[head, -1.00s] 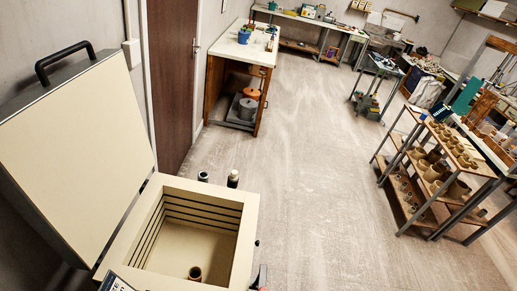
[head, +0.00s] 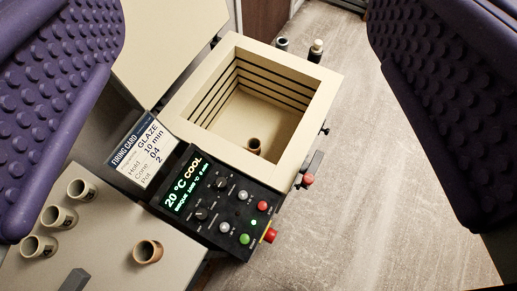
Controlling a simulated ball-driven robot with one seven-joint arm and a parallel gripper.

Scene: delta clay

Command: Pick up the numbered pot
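The firing card (head: 142,150) by the kiln reads GLAZE, 10 min, cone 04, pot 2. Three small pots with marks on their sides, (head: 81,189), (head: 58,217) and (head: 38,246), stand on the pale bench at lower left; the marks are too small to read. A browner pot (head: 148,252) stands to their right. Another small dark brown pot (head: 254,145) stands on the floor of the open kiln (head: 178,108). My gripper (head: 246,150) is open and empty, its purple studded fingers wide apart at both picture edges. No pot is between the pads.
The kiln's control box (head: 218,205) shows 20 °C COOL, with red and green buttons. The open lid (head: 165,40) stands behind to the left. Two small bottles (head: 282,43) (head: 317,49) are beyond the kiln. A dark grey block (head: 75,281) lies on the bench (head: 110,230). Floor at right is clear.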

